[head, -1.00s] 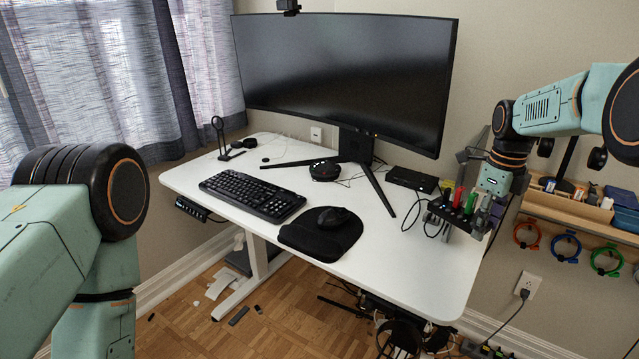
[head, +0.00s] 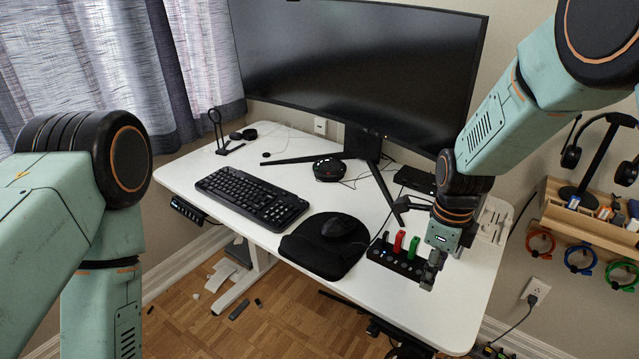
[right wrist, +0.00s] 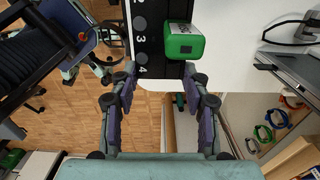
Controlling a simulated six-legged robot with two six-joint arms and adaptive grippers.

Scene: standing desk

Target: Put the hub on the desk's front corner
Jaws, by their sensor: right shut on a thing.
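The hub (head: 381,256) is a black bar with a row of round, numbered ports and a red and a green stick standing in it. It is over the right part of the white desk (head: 440,313), right of the mouse pad. My right gripper (head: 432,272) is shut on its right end. In the right wrist view the hub (right wrist: 147,22) lies between the fingertips (right wrist: 160,74), close to the desk's edge, with floor beyond. I cannot tell whether the hub touches the desk. My left arm shows at the left, but its gripper is out of view.
A mouse pad (head: 305,258) with a mouse (head: 338,226) and a keyboard (head: 250,196) lie left of the hub. The monitor (head: 360,70) stands behind, its leg reaching close to the hub. The desk's front right is bare. A wall shelf (head: 570,218) is at the right.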

